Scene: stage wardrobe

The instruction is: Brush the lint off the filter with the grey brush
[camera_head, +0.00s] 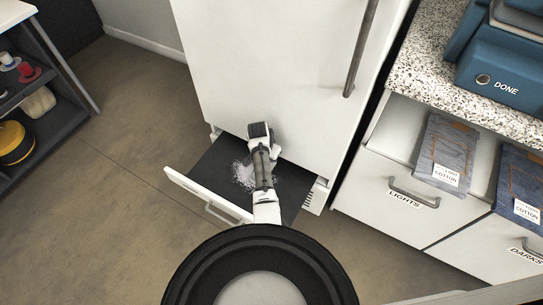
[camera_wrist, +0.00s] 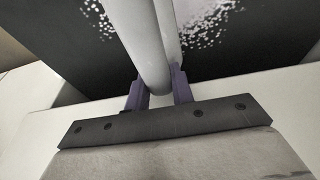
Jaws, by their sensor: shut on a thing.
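The dark filter (camera_head: 292,182) lies in the pulled-out white drawer at the foot of a tall white cabinet. Pale lint (camera_head: 243,176) is scattered on it, mostly left of my arm; the lint (camera_wrist: 208,18) is at the upper right in the wrist view. My gripper (camera_wrist: 158,92) is shut on the light grey handle of the brush (camera_wrist: 138,30), which runs up and out of the wrist view over the dark filter surface. The bristle end is out of that view. In the head view my arm hides the brush and fingers, so contact with the filter cannot be told.
The white cabinet door (camera_head: 285,65) rises behind the drawer, whose front (camera_head: 200,197) faces the open floor (camera_head: 95,190) at left. A dark shelf unit (camera_head: 45,115) stands at far left. Laundry drawers (camera_head: 408,208) with folded jeans and a speckled counter (camera_head: 440,70) are at right.

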